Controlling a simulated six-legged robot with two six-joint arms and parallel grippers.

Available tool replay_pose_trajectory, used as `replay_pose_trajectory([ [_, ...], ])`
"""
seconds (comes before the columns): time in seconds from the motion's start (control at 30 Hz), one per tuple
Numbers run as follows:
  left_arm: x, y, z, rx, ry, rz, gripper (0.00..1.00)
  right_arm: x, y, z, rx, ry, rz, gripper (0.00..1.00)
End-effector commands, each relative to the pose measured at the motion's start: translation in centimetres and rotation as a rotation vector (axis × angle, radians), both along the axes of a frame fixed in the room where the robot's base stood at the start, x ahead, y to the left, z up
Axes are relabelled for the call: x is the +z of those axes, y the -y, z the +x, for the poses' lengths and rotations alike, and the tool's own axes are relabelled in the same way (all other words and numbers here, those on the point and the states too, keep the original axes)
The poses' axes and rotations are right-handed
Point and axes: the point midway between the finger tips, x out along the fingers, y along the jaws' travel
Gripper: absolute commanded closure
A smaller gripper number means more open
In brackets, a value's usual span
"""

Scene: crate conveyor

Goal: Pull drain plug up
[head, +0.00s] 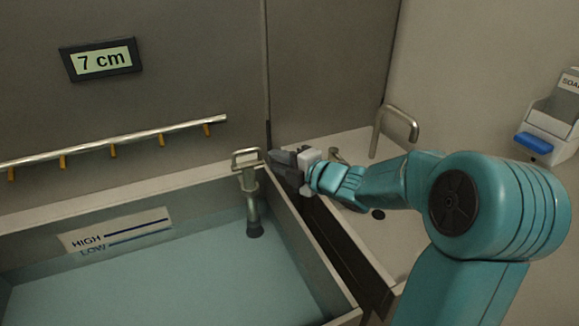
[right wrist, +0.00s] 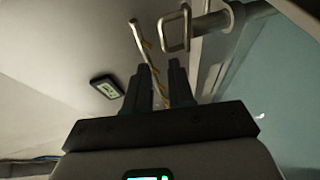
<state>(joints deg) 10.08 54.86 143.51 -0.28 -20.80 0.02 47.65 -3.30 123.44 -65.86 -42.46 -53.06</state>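The drain plug stands upright in the right back corner of the water-filled basin (head: 95,290). It has a metal loop handle (head: 246,154) above the water, a stem, and a dark foot (head: 254,229) under the water. My right gripper (head: 279,163) is just right of the handle, near the basin's right rim. The right wrist view shows its two dark fingers (right wrist: 157,68) apart with nothing between them. The loop handle (right wrist: 174,30) is beyond the fingertips, toward the right finger, and appears apart from them. My left gripper is not in view.
A display (head: 101,60) on the back wall reads 7 cm. Below it runs a metal pipe (head: 120,140) with orange nozzles. A HIGH/LOW plate (head: 115,230) is on the basin's back wall. At right are a small sink with a tap (head: 398,123) and a soap dispenser (head: 550,120).

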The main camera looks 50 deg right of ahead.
Motion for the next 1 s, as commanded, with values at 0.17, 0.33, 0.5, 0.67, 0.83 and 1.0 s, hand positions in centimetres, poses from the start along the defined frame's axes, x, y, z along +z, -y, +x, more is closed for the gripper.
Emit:
replay_pose_trajectory([
  [0.17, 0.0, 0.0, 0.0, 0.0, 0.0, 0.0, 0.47, 0.5, -0.2, -2.5, -0.003, 0.0, -0.001, 0.77],
  [0.33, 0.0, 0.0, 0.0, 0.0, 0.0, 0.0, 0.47, 0.6, -0.4, -3.2, 0.0, -0.001, 0.0, 0.77],
  [0.5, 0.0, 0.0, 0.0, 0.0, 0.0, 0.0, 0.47, 0.6, -0.4, -3.2, 0.001, -0.001, 0.001, 0.77],
  [0.67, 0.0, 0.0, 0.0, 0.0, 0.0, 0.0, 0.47, 0.6, -0.4, -3.2, 0.001, -0.001, 0.0, 0.77],
  [0.83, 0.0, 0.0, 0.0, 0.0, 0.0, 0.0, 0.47, 0.6, -0.4, -3.2, 0.001, -0.001, 0.0, 0.77],
  [1.0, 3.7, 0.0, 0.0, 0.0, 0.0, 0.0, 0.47, 4.4, -0.3, -3.2, 0.001, 0.0, 0.0, 0.77],
])
